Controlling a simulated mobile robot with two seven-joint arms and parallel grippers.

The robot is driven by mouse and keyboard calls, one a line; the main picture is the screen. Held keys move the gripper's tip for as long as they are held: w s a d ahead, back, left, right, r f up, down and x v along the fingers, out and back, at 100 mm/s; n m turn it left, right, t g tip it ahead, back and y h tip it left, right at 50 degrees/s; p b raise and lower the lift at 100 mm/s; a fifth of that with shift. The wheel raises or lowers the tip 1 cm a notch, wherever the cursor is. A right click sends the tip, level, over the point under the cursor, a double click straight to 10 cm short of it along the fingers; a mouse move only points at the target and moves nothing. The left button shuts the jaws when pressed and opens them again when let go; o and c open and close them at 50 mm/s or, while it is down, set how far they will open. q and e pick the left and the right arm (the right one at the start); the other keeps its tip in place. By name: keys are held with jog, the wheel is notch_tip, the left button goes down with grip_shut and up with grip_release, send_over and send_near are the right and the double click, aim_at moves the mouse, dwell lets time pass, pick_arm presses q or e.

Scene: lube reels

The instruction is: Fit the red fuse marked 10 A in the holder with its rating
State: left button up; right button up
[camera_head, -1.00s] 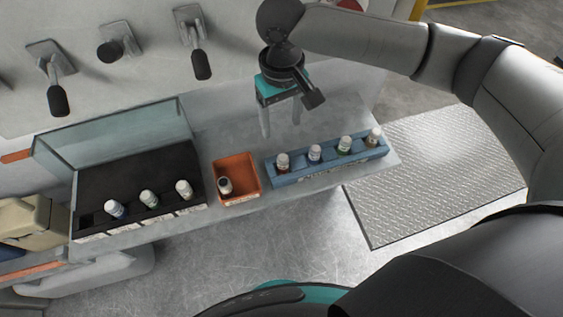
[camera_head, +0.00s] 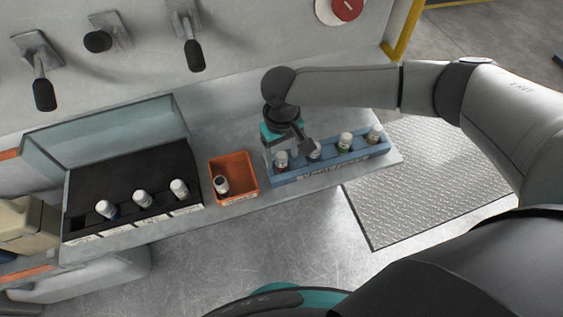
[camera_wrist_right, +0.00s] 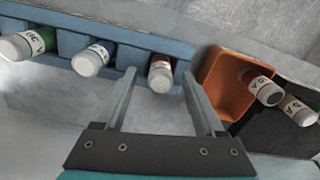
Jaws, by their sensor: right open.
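A white-capped fuse with a red body (camera_head: 281,162) stands in the leftmost place of the blue rack (camera_head: 330,170). In the right wrist view this fuse (camera_wrist_right: 160,74) is between the two fingertips; its rating is not readable. My right gripper (camera_wrist_right: 159,80) is open, with a finger on either side of it; I cannot tell whether they touch it. In the head view the right gripper (camera_head: 283,155) is low over the rack's left end. The black holder block (camera_head: 130,180) at left has several labelled places, too small to read, and holds three fuses. My left gripper is not in view.
An orange bin (camera_head: 250,190) between block and rack holds one fuse (camera_head: 221,184) lying tilted. Blue (camera_head: 314,150), green (camera_head: 345,141) and tan (camera_head: 374,134) fuses stand right of the red one. A clear panel (camera_head: 110,135) rises behind the block. Levers (camera_head: 193,50) project from the wall above.

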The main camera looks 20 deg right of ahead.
jog(key=shift+f, duration=0.7)
grip_shut()
